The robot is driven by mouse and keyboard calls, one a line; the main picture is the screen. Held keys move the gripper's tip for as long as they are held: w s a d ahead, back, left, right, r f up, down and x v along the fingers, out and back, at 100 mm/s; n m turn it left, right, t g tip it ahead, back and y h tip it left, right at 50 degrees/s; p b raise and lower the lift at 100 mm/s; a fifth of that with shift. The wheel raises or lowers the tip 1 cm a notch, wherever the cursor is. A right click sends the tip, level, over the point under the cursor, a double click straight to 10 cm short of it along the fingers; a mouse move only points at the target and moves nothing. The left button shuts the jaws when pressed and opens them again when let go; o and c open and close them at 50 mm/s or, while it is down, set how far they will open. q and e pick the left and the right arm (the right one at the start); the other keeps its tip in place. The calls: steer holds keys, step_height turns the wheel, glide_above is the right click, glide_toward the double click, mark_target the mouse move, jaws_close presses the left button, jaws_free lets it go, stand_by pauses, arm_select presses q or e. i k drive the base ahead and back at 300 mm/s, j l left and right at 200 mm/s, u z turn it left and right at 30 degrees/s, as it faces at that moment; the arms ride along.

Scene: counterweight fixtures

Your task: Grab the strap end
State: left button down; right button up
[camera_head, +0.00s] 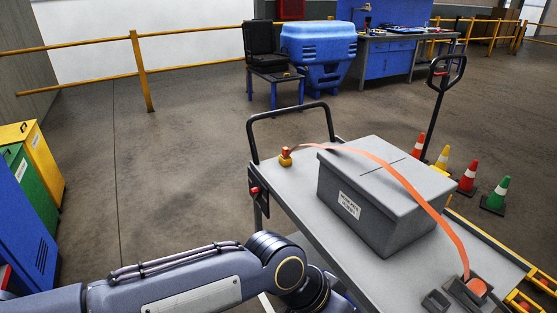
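An orange strap (411,187) arcs over a grey lidded box (370,214) with a white label, on a grey cart (289,204). One end of the strap is at a small yellow-orange piece (285,159) near the cart's far left edge. The other end goes down to a dark holder (463,292) with an orange round part at the near right. My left arm comes in from the left and reaches the near left side of the cart.
The cart has a black handle (291,112) at its far left and a red button (254,190) on its edge. A small dark open tray (435,302) is beside the holder. Cones (467,177) and a pallet jack handle (443,82) stand behind the cart.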

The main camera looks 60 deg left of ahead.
mark_target(284, 150)
steer(key=u, duration=1.9)
steer(key=i+j+z, duration=0.15)
steer(key=i+j, duration=0.5)
steer(key=i+j+z, duration=0.1)
steer(key=i+j, duration=0.7)
steer(key=i+j+z, duration=0.15)
steer(key=i+j, duration=0.5)
steer(key=j, duration=0.15)
